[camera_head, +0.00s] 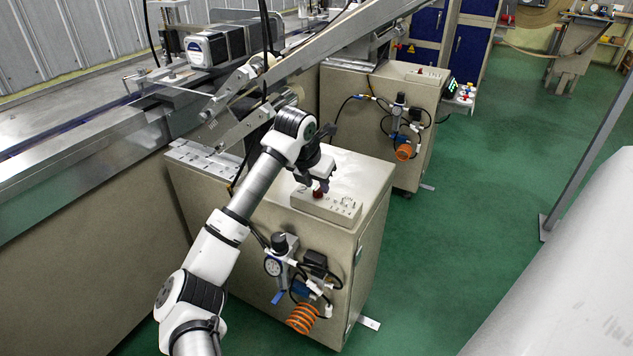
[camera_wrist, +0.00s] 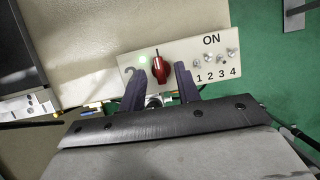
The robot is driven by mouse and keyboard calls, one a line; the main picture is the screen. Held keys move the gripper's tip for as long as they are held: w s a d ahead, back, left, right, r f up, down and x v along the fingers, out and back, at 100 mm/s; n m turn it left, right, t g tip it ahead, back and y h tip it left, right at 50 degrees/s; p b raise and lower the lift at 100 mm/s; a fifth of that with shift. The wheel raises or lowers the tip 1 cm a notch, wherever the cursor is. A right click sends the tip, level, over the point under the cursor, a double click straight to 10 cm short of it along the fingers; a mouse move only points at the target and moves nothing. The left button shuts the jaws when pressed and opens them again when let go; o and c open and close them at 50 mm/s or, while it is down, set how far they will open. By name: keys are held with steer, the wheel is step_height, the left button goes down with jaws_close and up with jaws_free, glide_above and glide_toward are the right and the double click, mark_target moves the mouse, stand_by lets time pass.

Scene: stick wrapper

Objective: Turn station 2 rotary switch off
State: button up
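The station 2 control box is a cream panel (camera_wrist: 202,77) marked "2", "ON" and 1 to 4. Its red rotary switch (camera_wrist: 161,69) has a dark pointer line toward the top of the wrist view, and a green light glows to its left. In the head view the panel (camera_head: 338,207) sits on the near cabinet, with the red switch (camera_head: 318,194) under my gripper (camera_head: 312,183). In the wrist view my gripper (camera_wrist: 159,84) is open, its two dark fingers apart on either side of the switch's lower part. Contact with the switch cannot be told.
Several small toggle switches (camera_wrist: 212,60) sit right of the red switch. A gauge and hose assembly (camera_head: 291,270) hangs on the near cabinet's front. A second cabinet (camera_head: 345,100) stands behind, and a metal conveyor frame (camera_head: 90,150) lies left. Green floor (camera_head: 480,190) is open at right.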

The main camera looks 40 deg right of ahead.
steer(key=shift+d+f, duration=0.2)
steer(key=shift+f, duration=0.3)
jaws_close()
